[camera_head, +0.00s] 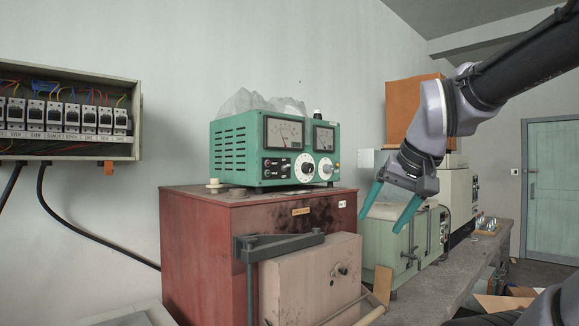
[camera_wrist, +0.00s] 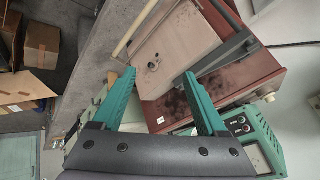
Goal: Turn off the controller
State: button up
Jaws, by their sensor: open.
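The green metered unit (camera_head: 236,150), which I take to be the controller, sits on top of the dark red cabinet (camera_head: 200,240) in the head view. Its front has two dial meters, a white round knob (camera_head: 304,168), a smaller dial to the right and a black panel with small controls. I cannot read its switch state. My gripper (camera_head: 381,222) is open and empty, to the right of the unit and apart from it, with its teal fingers pointing down. In the wrist view, part of the unit (camera_wrist: 260,138) shows at lower right, outside the open fingers (camera_wrist: 159,74).
A beige box (camera_head: 290,285) with a knob and a grey bracket stands before the red cabinet. A pale green box (camera_head: 400,243) stands behind my gripper on the concrete bench (camera_head: 440,290). A breaker panel (camera_head: 65,115) hangs at left. Open cardboard boxes (camera_head: 505,300) lie at lower right.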

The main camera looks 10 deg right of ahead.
jog(key=shift+r, duration=0.15)
jog(key=c, duration=0.5)
jog(key=r, duration=0.1)
jog(key=w, duration=0.1)
jog(key=w+r+n, duration=0.1)
jog(key=shift+w+a+r, duration=0.2)
jog(key=shift+a+r, duration=0.05)
jog(key=shift+r, duration=0.1)
grip_shut()
jog(key=w+a+r+n+g, duration=0.1)
jog(key=w+a+r+n, duration=0.2)
jog(key=w+r, duration=0.3)
jog(key=w+a+r+n+g, duration=0.1)
jog(key=w+a+r+n, duration=0.3)
jog(key=w, duration=0.9)
jog(key=w+a+r+n+g+y, duration=0.1)
jog(key=w+a+r+n, duration=0.2)
jog(key=w+r, duration=0.6)
jog(key=shift+w+a, duration=0.7)
jog(key=shift+a, duration=0.05)
